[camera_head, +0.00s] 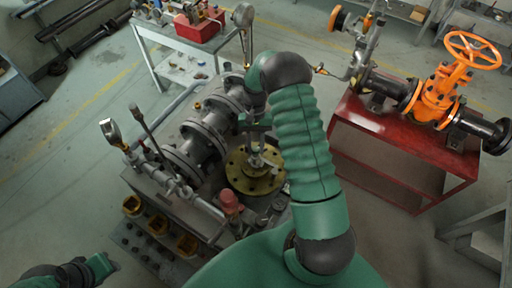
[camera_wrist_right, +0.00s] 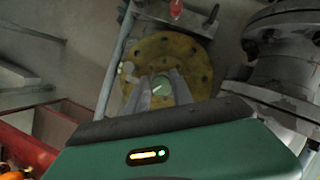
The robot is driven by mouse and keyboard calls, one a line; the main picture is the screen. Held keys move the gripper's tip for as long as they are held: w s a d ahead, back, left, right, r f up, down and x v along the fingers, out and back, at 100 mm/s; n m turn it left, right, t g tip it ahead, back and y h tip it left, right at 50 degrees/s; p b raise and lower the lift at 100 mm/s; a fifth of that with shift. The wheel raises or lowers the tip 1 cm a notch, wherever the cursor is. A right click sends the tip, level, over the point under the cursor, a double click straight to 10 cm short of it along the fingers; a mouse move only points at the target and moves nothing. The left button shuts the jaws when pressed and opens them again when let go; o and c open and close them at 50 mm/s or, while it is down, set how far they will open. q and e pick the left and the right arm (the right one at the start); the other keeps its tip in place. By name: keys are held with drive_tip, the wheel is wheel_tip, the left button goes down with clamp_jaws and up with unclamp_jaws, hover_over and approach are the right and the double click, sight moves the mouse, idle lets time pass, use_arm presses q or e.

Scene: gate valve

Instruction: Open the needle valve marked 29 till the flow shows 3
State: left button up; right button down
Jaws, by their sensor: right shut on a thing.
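A brass-yellow round flange (camera_head: 248,182) lies in the middle of the head view, with bolt holes around its rim. It also shows in the wrist view (camera_wrist_right: 196,52). My right gripper (camera_head: 257,158) reaches down over it from above. No mark 29 and no flow figure can be read. My left arm shows only at the bottom left corner, and its gripper (camera_head: 102,266) shows no clear fingers.
Grey flanged pipework (camera_head: 205,135) stands just left of the flange. A gauge (camera_head: 110,130) and a red-capped fitting (camera_head: 229,200) are near. An orange handwheel valve (camera_head: 440,90) sits on a red stand (camera_head: 400,150) at right. A workbench (camera_head: 178,62) stands behind.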

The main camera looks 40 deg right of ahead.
drive_tip(key=n, duration=0.2)
drive_tip(key=n+h, duration=0.2)
drive_tip(key=n, duration=0.1)
drive_tip(key=shift+w+a+n+g, duration=0.1)
drive_tip(key=shift+w+n+g, duration=0.2)
drive_tip(key=shift+g, duration=0.1)
drive_tip(key=n+h, duration=0.1)
drive_tip(key=n, duration=0.3)
drive_tip(key=shift+a+n+h, duration=0.15)
drive_tip(key=shift+n+h, duration=0.25)
drive_tip(key=shift+w, duration=0.1)
drive_tip(key=c, duration=1.3)
unclamp_jaws()
drive_tip(key=shift+c, duration=0.2)
drive_tip(key=shift+o, duration=1.1)
drive_tip(key=shift+w, duration=0.1)
drive_tip(key=shift+f, duration=0.1)
drive_tip(key=shift+r, duration=0.2)
drive_tip(key=b+v, duration=0.3)
drive_tip(key=v, duration=1.3)
drive_tip(key=shift+w+a, duration=0.2)
drive_tip(key=shift+w, duration=0.15)
